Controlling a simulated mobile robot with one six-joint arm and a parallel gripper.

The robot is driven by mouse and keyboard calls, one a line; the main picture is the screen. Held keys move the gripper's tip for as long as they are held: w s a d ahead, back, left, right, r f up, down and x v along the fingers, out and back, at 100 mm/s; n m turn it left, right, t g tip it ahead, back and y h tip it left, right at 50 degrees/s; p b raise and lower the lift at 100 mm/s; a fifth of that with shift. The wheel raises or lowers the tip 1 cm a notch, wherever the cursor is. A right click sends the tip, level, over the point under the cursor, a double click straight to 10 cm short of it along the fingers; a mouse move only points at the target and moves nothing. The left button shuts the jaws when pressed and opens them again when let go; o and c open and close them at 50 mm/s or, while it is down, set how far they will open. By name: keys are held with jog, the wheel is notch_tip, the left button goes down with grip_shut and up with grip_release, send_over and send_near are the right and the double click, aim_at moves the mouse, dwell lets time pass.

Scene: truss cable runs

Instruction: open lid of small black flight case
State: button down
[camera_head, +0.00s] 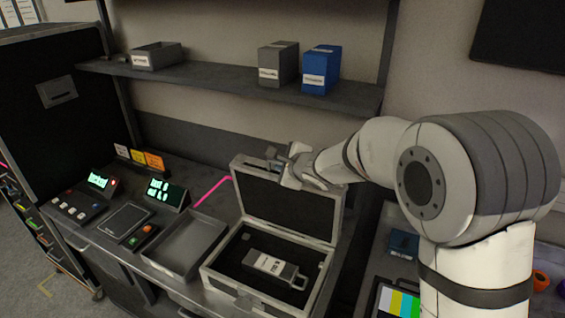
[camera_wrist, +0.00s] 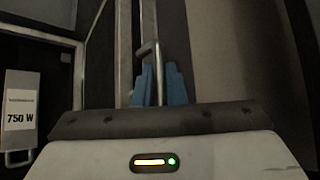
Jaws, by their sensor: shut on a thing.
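The small black flight case (camera_head: 222,281) has silver edges and stands on the bench with its lid (camera_head: 285,205) raised to roughly upright. Inside lies a grey labelled unit with a handle (camera_head: 272,265); its "750 W" label shows in the wrist view (camera_wrist: 20,117). My gripper (camera_head: 280,160) is at the lid's top edge. The exact contact is partly hidden by the fingers.
A grey open tray (camera_head: 186,246) is left of the case, near small lit displays (camera_head: 166,193) and a button box (camera_head: 142,236). A shelf (camera_head: 230,84) above holds a grey box (camera_head: 278,63) and a blue box (camera_head: 320,69). A colour-bar screen (camera_head: 395,302) is at right.

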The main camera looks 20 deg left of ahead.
jog(key=shift+f, duration=0.15)
jog(key=c, duration=1.6)
grip_release()
jog(key=shift+s, duration=0.1)
jog(key=shift+o, duration=0.5)
jog(key=shift+d, duration=0.1)
jog(key=shift+f, duration=0.15)
jog(key=shift+s+d, duration=0.1)
jog(key=shift+s, duration=0.05)
jog(key=r+v, duration=0.1)
jog(key=v, duration=0.6)
jog(key=shift+r, duration=0.15)
